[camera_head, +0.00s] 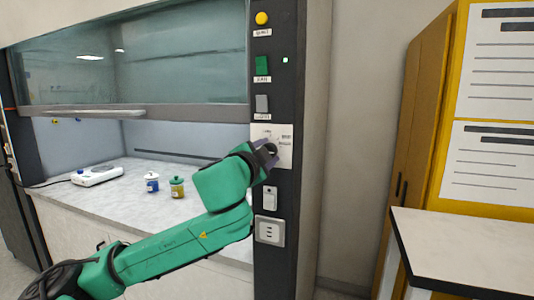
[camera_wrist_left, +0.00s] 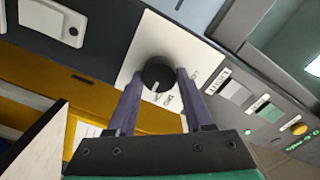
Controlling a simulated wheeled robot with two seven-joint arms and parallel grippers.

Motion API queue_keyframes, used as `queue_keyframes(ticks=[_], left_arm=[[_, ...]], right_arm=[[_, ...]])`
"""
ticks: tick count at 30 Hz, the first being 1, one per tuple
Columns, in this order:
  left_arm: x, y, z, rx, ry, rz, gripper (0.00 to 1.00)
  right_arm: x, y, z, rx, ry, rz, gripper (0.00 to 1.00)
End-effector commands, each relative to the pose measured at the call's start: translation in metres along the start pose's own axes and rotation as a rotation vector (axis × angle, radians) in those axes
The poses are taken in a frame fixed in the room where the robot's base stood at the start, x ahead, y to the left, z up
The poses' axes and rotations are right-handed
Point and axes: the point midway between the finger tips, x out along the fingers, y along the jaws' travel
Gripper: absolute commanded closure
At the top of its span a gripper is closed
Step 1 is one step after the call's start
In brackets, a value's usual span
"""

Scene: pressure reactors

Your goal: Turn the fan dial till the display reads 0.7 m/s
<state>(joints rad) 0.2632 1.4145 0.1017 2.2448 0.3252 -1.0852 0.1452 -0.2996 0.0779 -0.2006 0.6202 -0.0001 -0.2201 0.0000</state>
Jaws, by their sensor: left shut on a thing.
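The fan dial is a round black knob (camera_wrist_left: 158,75) with a pale pointer line, on a white plate (camera_wrist_left: 140,50) in the left wrist view. My left gripper (camera_wrist_left: 158,84) has its two purple fingers on either side of the knob and is shut on it. In the head view my left gripper (camera_head: 268,158) reaches the white plate (camera_head: 285,132) on the dark post, and the arm hides most of the dial. No speed reading is legible in either view. My right gripper is not in view.
A green switch (camera_head: 262,65), a grey switch (camera_head: 262,103) and a yellow button (camera_head: 262,18) sit above the plate. A socket (camera_head: 270,231) is below. The fume hood sash (camera_head: 130,62) is partly raised. Two small jars (camera_head: 177,187) stand on the worktop. A table (camera_head: 460,248) stands at right.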

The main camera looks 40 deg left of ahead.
Motion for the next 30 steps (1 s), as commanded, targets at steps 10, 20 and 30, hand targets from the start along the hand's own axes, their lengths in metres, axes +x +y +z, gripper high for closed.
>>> queue_keyframes(ticks=[10,20,30], left_arm=[[0.0,0.001,0.0,0.007,0.0,0.002,1.0],[0.0,0.0,0.0,0.006,0.0,0.001,0.19],[-0.028,0.006,0.003,0.001,0.005,-0.001,0.19]], right_arm=[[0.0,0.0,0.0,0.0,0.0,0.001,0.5],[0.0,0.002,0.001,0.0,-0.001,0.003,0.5],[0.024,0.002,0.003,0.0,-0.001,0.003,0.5]])
